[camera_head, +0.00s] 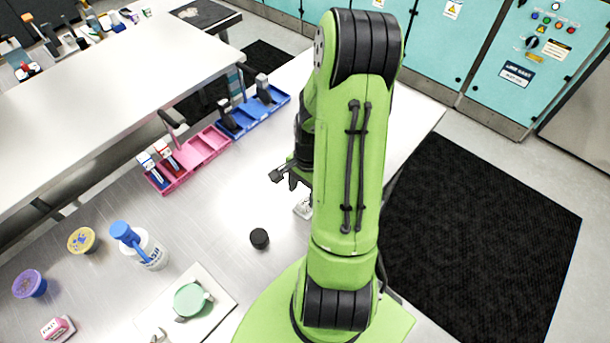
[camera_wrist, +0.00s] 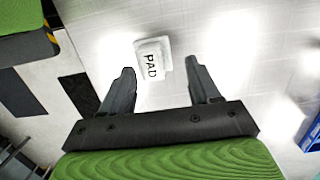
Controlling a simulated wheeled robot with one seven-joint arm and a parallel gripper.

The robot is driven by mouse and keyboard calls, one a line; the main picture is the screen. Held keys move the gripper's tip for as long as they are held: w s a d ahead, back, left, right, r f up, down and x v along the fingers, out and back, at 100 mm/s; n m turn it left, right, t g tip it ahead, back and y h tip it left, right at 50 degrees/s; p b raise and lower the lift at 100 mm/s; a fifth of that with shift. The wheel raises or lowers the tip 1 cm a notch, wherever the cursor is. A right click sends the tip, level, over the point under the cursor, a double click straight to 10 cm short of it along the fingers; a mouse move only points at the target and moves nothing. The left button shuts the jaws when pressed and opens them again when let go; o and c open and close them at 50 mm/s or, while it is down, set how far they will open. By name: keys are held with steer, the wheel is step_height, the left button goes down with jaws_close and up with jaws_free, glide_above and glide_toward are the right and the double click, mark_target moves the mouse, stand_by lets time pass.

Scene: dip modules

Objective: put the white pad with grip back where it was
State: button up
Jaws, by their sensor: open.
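The white pad (camera_wrist: 148,70), marked "PAD", lies on the metal table in the wrist view. A pale raised part, probably its grip, cannot be made out clearly. In the head view the pad (camera_head: 302,208) shows beside my arm, which partly hides it. My gripper (camera_wrist: 160,68) is open and empty. Its two fingers frame the pad in the wrist view, with the pad nearer the left finger; nothing is held. In the head view my gripper (camera_head: 291,178) is above the table near the pad, partly hidden by my arm.
A pink tray (camera_head: 205,150) and a blue tray (camera_head: 262,112) stand at the table's far edge, both holding items. Bare table surrounds the pad.

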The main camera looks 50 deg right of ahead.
mark_target(306, 195)
step_height(306, 195, up, 9)
steer(key=d+p, duration=0.1)
steer(key=a+r+n+t+h, duration=0.2)
steer(key=a+r+n+h, duration=0.1)
steer(key=a+r+n, duration=0.7)
steer(key=s+a+r+n+t+y+b, duration=0.1)
steer(key=s+a+r+n+t, duration=0.2)
steer(key=s+a+r+n, duration=0.3)
steer(key=shift+s+a+n+t, duration=0.3)
steer(key=shift+a+n, duration=0.5)
steer(key=shift+a, duration=0.45)
